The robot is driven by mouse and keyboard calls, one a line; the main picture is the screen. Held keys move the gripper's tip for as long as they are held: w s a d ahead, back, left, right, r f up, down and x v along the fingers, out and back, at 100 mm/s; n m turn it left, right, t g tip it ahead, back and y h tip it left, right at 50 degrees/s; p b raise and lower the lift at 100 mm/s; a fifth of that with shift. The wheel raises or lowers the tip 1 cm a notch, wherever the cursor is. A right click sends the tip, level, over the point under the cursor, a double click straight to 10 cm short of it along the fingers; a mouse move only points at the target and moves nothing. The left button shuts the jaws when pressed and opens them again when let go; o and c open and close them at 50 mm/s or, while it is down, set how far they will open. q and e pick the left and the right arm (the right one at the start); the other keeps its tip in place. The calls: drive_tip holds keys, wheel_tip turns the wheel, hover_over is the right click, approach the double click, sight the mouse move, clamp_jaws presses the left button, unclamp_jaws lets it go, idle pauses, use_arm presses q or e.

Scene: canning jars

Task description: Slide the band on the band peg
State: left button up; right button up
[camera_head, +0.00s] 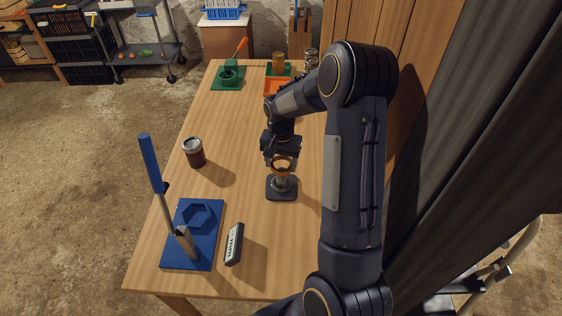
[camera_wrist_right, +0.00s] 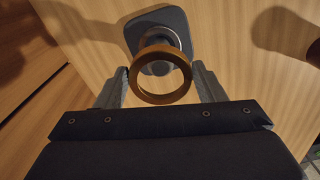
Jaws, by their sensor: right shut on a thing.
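The band (camera_head: 281,170) is a golden-brown ring, held level near the middle of the table. My right gripper (camera_head: 282,162) is shut on it, and in the right wrist view the band (camera_wrist_right: 160,98) sits between the two fingertips. The band peg (camera_head: 282,186) is a short pale post on a dark square base, directly below the band. In the right wrist view its base (camera_wrist_right: 142,20) lies behind the ring, slightly off from the ring's centre. I cannot tell whether the peg's tip is inside the ring. My left gripper is not in view.
A blue press (camera_head: 190,255) with a tall handle stands front left, beside a small striped block (camera_head: 234,244). A dark-filled jar (camera_head: 194,153) stands left of the peg. A green fixture (camera_head: 229,77) and an orange tray (camera_head: 273,85) are at the back. The table between is clear.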

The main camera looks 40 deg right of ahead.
drive_tip(key=shift+f+b, duration=0.25)
drive_tip(key=shift+b, duration=0.05)
drive_tip(key=shift+f+b, duration=1.05)
drive_tip(key=shift+f, duration=0.2)
drive_tip(key=shift+f, duration=0.2)
idle(0.8)
drive_tip(key=shift+f+b, duration=1.3)
drive_tip(key=shift+b, duration=0.05)
drive_tip(key=shift+f, duration=0.15)
idle(0.4)
